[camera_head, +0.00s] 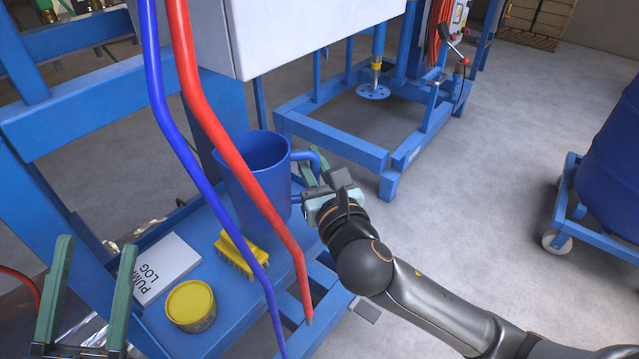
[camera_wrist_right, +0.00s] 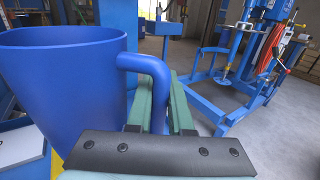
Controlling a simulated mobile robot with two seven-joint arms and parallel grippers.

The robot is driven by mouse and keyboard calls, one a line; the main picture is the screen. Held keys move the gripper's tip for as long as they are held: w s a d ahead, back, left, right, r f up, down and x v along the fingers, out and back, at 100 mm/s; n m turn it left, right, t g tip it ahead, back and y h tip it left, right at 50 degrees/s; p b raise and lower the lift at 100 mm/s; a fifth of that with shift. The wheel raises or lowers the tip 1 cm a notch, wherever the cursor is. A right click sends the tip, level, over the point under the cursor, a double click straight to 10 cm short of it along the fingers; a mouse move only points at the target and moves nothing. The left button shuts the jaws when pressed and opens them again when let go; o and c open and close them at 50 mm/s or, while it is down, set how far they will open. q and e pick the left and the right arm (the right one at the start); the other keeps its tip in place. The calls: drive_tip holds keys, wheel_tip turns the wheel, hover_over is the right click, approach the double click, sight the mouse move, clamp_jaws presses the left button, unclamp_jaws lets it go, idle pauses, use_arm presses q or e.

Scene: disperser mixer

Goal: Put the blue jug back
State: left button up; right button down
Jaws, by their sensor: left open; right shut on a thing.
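The blue jug (camera_head: 262,178) is upright at the back of the blue shelf (camera_head: 236,318), behind the hanging blue and red hoses. I cannot tell whether its base touches the shelf. My right gripper (camera_head: 312,178) is shut on the jug's handle, which points to the right. In the right wrist view the jug (camera_wrist_right: 62,85) fills the left side, and its handle (camera_wrist_right: 150,72) passes at the green fingers (camera_wrist_right: 160,100). My left gripper (camera_head: 92,290) is open and empty at the lower left, its two green fingers pointing up, near the shelf's left side.
A yellow brush (camera_head: 238,255), a yellow-lidded tub (camera_head: 190,305) and a white pump log (camera_head: 166,266) lie on the shelf. A blue hose (camera_head: 160,100) and a red hose (camera_head: 190,80) hang in front. The mixer frame (camera_head: 330,138) stands behind; a blue drum (camera_head: 615,165) stands right.

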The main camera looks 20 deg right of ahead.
drive_tip(key=w+d+f+b, duration=0.1)
drive_tip(key=f+b, duration=0.1)
drive_tip(key=f, duration=0.1)
drive_tip(key=w+d+f+b, duration=0.1)
drive_tip(key=w+f+b, duration=0.1)
drive_tip(key=f, duration=0.1)
drive_tip(key=w+d+f+b, duration=0.1)
drive_tip(key=w+f+b, duration=0.1)
drive_tip(key=f, duration=0.2)
drive_tip(key=shift+w+d+b, duration=0.25)
drive_tip(key=shift+d+b, duration=0.05)
drive_tip(key=shift+d, duration=0.05)
use_arm(q)
drive_tip(key=f+h, duration=0.1)
drive_tip(key=s+f, duration=0.1)
drive_tip(key=f, duration=0.1)
drive_tip(key=f+h, duration=0.1)
drive_tip(key=shift+s+d+f+m+h, duration=0.15)
drive_tip(key=shift+s+d+m+h, duration=0.15)
drive_tip(key=shift+s+d+m, duration=0.1)
use_arm(e)
drive_tip(key=shift+r, duration=0.2)
use_arm(q)
drive_tip(key=shift+g, duration=0.3)
use_arm(e)
drive_tip(key=shift+f, duration=0.2)
drive_tip(key=c, duration=0.8)
unclamp_jaws()
